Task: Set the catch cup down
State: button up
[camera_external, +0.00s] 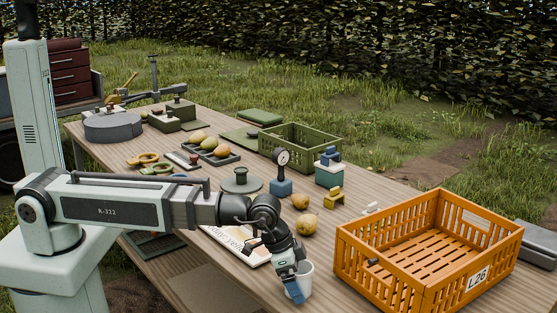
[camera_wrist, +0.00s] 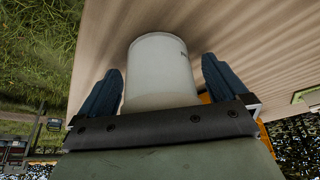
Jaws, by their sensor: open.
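The catch cup (camera_external: 306,275) is a plain white cup at the near edge of the wooden table. It looks upright and seems to rest on the table top, though its base is partly hidden by my gripper (camera_external: 292,292). In the wrist view the cup (camera_wrist: 160,75) sits between the two blue fingers of my gripper (camera_wrist: 161,64), one on each side. The jaws are open, with a narrow gap showing at the right finger. Whether the left finger touches the cup I cannot tell.
An orange slatted crate (camera_external: 343,245) marked L26 stands to the right. Two loose pears (camera_external: 306,224) lie behind the cup, near a dial gauge on a blue block (camera_external: 281,187). A printed sheet (camera_external: 236,243) lies left of my wrist. A green crate (camera_external: 296,152) stands farther back.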

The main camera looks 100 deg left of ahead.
jog(key=v, duration=1.2)
dwell(0.5)
